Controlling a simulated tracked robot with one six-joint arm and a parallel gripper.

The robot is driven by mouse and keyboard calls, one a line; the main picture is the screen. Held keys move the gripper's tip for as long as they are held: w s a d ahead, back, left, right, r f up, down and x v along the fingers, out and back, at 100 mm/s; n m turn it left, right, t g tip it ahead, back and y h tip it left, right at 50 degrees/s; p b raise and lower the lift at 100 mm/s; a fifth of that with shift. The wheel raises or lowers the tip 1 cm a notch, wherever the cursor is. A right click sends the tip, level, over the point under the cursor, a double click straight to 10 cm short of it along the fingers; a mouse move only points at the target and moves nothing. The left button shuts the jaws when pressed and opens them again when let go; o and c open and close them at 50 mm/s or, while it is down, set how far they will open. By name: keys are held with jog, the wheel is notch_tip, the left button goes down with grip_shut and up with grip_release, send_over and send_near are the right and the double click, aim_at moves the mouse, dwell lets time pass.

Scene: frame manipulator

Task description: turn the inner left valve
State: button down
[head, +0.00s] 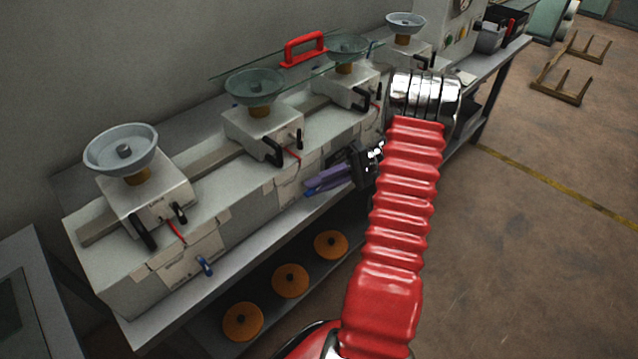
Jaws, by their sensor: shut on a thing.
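The inner left valve (309,193) shows as a small bit of blue on the front of the long white bench unit. My gripper's purple fingers (315,184) reach left to it and are shut on it. The fingers and the dark gripper body hide most of the valve, so its angle cannot be told.
My red arm covers the right part of the bench. White units with grey bowls (121,149) and black handles (272,151) stand on top. Orange discs (290,281) lie on the lower shelf. A red handle (304,49) is at the back.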

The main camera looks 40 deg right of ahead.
jog(key=shift+d+f, duration=0.1)
jog(key=shift+f, duration=0.05)
jog(key=c, duration=1.7)
grip_release()
jog(key=shift+c, duration=0.2)
jog(key=v, duration=1.2)
